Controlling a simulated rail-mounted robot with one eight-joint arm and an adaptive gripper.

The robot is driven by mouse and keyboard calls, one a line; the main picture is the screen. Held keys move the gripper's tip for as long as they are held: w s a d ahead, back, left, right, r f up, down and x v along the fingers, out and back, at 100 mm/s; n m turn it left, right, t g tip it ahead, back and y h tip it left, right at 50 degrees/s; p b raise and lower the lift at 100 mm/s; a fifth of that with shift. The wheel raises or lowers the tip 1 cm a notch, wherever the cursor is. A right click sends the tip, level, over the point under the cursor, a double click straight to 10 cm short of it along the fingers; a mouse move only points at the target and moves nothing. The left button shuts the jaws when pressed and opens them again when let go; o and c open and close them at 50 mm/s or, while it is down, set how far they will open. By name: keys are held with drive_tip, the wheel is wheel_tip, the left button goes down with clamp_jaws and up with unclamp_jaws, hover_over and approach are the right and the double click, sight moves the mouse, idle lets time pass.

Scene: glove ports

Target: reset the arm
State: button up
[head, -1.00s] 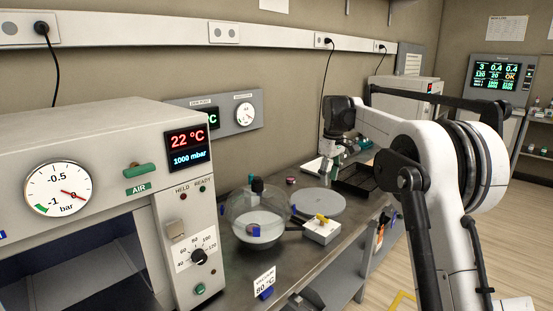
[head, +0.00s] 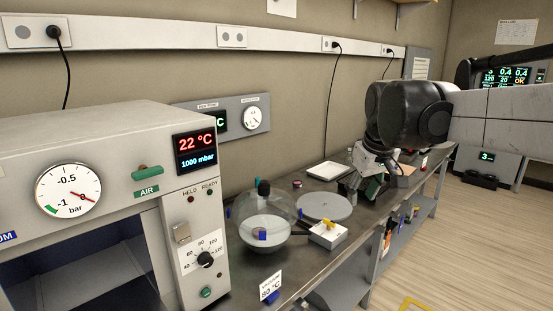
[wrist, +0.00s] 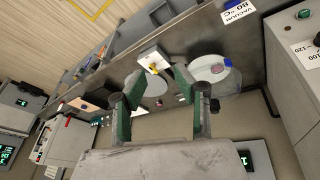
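My gripper (head: 362,182) hangs over the far part of the metal bench in the head view, below my dark wrist and white arm link. In the wrist view my gripper (wrist: 156,88) has its two green-padded fingers spread apart, with nothing held between them. Beyond the fingertips lie a white box with a yellow handle (wrist: 152,61) and a round grey plate (wrist: 146,86), both apart from the fingers.
A vacuum oven (head: 100,150) with gauge and open chamber stands at left. A glass dome vessel (head: 263,225), the round plate (head: 324,206) and the white box (head: 328,235) stand on the bench (head: 255,268).

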drive_tip(key=s+f+m+t, duration=0.1)
drive_tip(key=s+f, duration=0.5)
drive_tip(key=s, duration=0.6)
drive_tip(key=s+f+m+t, duration=0.2)
drive_tip(key=s+f, duration=0.4)
drive_tip(key=s, duration=0.6)
drive_tip(key=shift+f+m, duration=0.2)
drive_tip(key=shift+m, duration=0.2)
